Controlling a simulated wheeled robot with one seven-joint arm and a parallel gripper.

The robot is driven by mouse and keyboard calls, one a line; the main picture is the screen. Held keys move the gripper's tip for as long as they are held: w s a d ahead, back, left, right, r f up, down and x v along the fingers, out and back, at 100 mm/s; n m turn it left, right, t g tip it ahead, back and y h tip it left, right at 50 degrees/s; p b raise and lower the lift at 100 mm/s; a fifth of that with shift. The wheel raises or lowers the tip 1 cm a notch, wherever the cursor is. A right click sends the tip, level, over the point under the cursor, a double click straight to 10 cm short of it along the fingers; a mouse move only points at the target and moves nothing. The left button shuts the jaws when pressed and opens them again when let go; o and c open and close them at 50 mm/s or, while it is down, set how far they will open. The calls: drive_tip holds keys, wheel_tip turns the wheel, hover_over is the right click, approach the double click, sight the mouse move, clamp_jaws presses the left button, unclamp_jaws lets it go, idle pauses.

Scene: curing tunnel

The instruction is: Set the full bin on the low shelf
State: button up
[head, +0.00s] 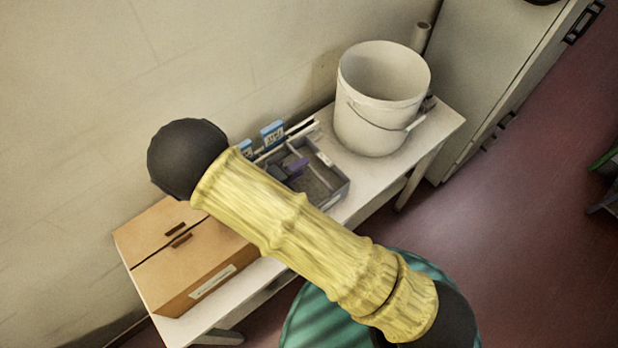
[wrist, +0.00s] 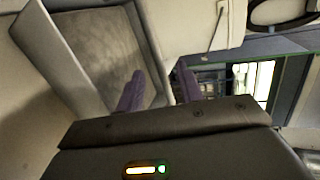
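A grey bin (head: 335,193) with an inner divider stands on the white bench, partly hidden behind my yellow-sleeved arm. Its visible inside looks grey and rough; I cannot tell how full it is. My gripper (head: 297,167) has purple fingers and is at the bin, one finger showing over its inside. In the wrist view, my gripper (wrist: 159,90) has its fingers apart, and a side wall of the grey bin (wrist: 148,42) runs down toward the gap between them. Whether they touch the wall is unclear. I cannot pick out the low shelf for sure.
On the white bench (head: 446,121), a brown cardboard box (head: 205,262) is at the left and a white bucket (head: 372,125) at the right. Blue-labelled packs (head: 272,133) stand behind the bin by the wall.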

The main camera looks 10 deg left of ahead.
drive_tip(key=shift+x, duration=1.05)
drive_tip(key=shift+d, duration=0.1)
clamp_jaws()
idle(0.8)
